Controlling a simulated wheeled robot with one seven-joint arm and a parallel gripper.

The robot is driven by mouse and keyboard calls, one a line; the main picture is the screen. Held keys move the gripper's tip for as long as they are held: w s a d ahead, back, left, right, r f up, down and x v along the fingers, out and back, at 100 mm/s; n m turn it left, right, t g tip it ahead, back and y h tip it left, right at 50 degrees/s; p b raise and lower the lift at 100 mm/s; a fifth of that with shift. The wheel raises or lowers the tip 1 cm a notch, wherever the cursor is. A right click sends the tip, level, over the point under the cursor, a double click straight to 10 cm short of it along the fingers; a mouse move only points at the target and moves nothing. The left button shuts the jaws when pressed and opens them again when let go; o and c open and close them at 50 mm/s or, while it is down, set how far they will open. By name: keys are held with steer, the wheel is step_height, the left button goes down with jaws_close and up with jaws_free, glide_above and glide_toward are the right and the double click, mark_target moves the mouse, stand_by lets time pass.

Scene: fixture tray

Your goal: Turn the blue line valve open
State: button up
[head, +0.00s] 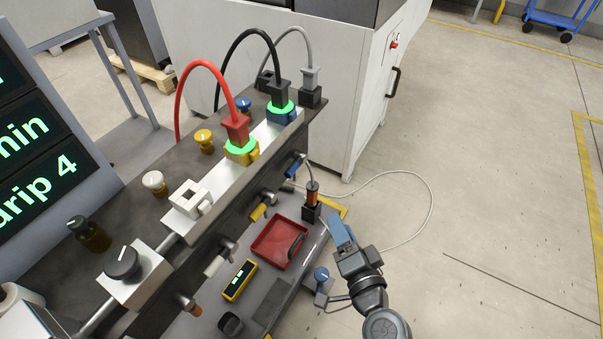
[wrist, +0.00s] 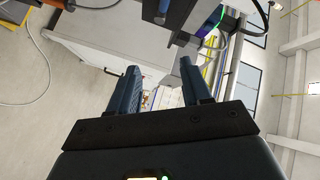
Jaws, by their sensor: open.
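A blue lever handle (head: 295,166) sticks out from the side of the manifold near its far end, in the line of side valve handles. A blue round knob (head: 243,105) also stands on the bench top near the far plugs. I cannot tell for certain which belongs to the blue line. My gripper (head: 340,226) is to the right and nearer than the lever, beyond the lower shelf's edge, and apart from it. In the wrist view my gripper (wrist: 157,70) is open with nothing between the fingers. A blue part (wrist: 179,13) shows at the top of that view.
Yellow (head: 258,212) and white (head: 215,263) handles share the manifold side. A red tray (head: 278,243) and yellow meter (head: 239,280) lie on the shelf below. An upright red-and-black plug (head: 312,195) with a grey cable stands near my gripper. Floor to the right is clear.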

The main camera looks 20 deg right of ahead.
mark_target(296, 170)
steer(key=w+m, duration=0.1)
steer(key=w, duration=0.5)
steer(key=w+a+f+m+b, duration=0.1)
steer(key=w+m, duration=0.1)
steer(key=w, duration=0.5)
steer(key=w+f+m+b, duration=0.1)
steer(key=w, duration=0.6)
steer(key=shift+w+a+f+m+g, duration=0.2)
steer(key=shift+a+f+m+g, duration=0.05)
steer(key=shift+m+g, duration=0.05)
steer(key=shift+c, duration=0.2)
jaws_close()
